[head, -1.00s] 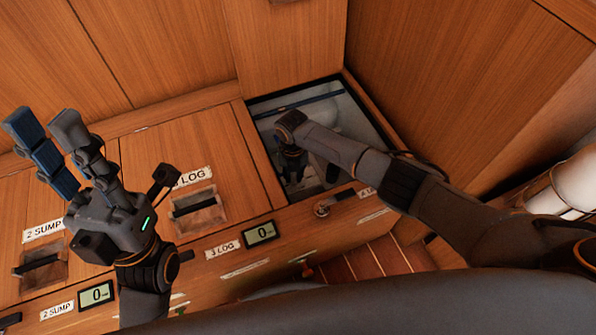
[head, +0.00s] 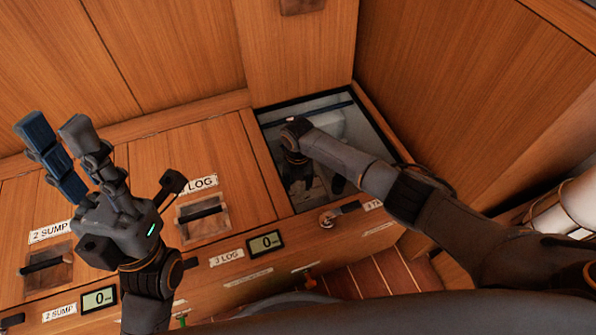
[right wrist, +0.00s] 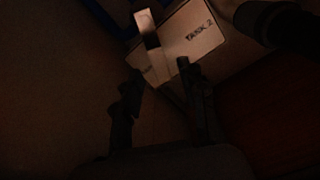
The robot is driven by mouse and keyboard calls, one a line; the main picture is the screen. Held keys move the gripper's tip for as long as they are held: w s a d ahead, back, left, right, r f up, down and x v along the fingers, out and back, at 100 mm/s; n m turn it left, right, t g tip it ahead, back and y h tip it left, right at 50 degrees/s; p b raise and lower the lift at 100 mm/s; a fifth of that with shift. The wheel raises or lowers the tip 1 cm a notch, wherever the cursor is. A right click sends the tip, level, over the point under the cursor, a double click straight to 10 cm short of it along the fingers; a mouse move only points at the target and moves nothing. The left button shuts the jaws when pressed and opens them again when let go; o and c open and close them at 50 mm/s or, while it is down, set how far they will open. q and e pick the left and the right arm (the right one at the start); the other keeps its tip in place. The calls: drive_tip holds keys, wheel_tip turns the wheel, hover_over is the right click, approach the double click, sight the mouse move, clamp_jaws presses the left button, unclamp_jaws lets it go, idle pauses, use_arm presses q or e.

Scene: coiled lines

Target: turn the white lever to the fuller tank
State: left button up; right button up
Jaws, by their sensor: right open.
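In the dark right wrist view, a white bar (right wrist: 145,20), which looks like the lever, stands in front of a pale plate (right wrist: 205,38) marked TANK 2. Another marking on the plate's left is too dim to read. My right gripper (right wrist: 158,85) is open, with its two dark fingers apart and the bar beyond their tips; I see nothing between them. In the head view my right gripper (head: 297,182) reaches down into an open floor compartment, partly hidden by its arm. My left gripper (head: 110,165) is open and empty above the wooden lids. No tank level is readable.
The compartment's frame (head: 268,150) is narrow around my right arm. Wooden lids marked 2 SUMP (head: 48,232) and 3 LOG (head: 198,184) are closed. Displays (head: 266,242) read 0. A key-like latch (head: 338,213) sits on the front edge. Wooden walls rise behind and at right.

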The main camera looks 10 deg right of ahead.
sight(298, 188)
wheel_tip(298, 188, up, 11)
idle(0.3)
